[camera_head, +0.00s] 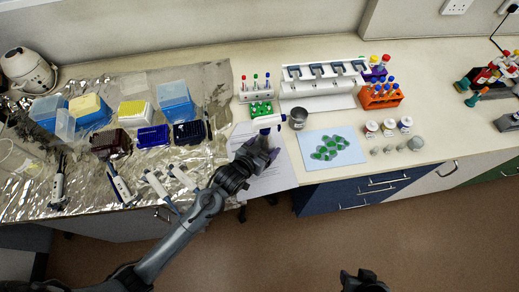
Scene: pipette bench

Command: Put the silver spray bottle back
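A white spray head (268,121) shows just beyond my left gripper (262,147), near the middle of the bench's front part. Most of the bottle below the head is hidden behind the gripper, so its silver body is not clear. My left gripper is right against the bottle, but its fingers are too dark and small to tell whether they are shut on it. A grey metal cup (298,118) stands just right of the spray head. My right gripper (362,278) is at the bottom edge, away from the bench, partly cut off.
Right are a light-blue mat (313,158) with green pieces and small jars (388,127). Foil (217,85) with tip boxes and pipettes covers the left.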

